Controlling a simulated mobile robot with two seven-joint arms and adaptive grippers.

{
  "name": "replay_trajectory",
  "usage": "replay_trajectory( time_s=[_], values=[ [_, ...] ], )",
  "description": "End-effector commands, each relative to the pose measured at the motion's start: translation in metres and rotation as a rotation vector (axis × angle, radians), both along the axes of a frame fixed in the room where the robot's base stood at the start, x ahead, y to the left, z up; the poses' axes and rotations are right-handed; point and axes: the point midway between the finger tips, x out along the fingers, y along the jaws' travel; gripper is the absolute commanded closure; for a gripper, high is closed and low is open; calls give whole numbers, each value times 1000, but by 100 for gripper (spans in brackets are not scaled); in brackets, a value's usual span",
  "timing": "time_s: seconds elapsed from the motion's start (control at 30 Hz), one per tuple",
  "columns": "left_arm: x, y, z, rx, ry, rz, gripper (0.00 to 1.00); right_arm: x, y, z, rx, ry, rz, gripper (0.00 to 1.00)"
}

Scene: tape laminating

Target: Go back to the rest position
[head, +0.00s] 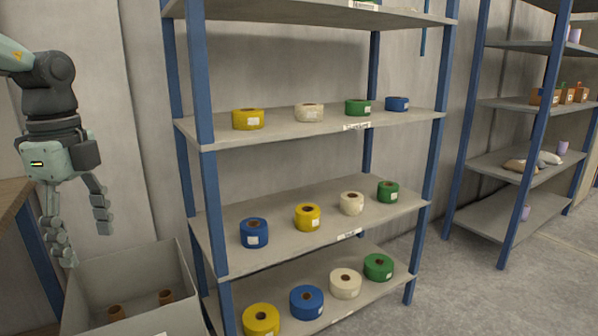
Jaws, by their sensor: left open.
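My left gripper (84,225) hangs at the left of the head view with its fingers pointing down. It is open, and nothing shows between its fingers. It is above and partly in front of a grey bin (188,290), apart from the shelf. Two brown rolls (116,312) sit low inside the bin. My right gripper does not show.
A blue-posted shelf rack (208,200) stands in the middle, with yellow, white, green and blue tape rolls (254,232) on its levels. A second rack (500,215) with small items stands at right. A wooden surface (12,195) is at far left. Floor (440,290) is clear at lower right.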

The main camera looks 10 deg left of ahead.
Motion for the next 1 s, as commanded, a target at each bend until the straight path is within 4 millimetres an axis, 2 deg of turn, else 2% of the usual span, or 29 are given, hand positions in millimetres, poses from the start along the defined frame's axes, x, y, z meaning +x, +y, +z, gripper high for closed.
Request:
replay_trajectory(
  time_s=[0.37, 0.6, 0.67, 0.8, 0.87, 0.97, 1.0],
  values=[
    [49, -37, -56, -376, -277, -84, 38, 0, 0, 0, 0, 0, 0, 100],
    [97, -54, -91, -645, -634, -14, 38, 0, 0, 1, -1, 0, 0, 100],
    [109, -51, -100, -694, -748, 46, 38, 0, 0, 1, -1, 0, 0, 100],
    [129, -30, -130, -727, -980, 242, 38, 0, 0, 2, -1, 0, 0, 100],
    [131, -17, -149, -709, -1054, 348, 38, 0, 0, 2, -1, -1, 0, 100],
    [125, 6, -189, -641, -1134, 539, 38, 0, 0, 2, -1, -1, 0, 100],
    [119, 13, -208, -604, -1147, 619, 38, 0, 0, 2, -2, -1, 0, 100]
  ],
)
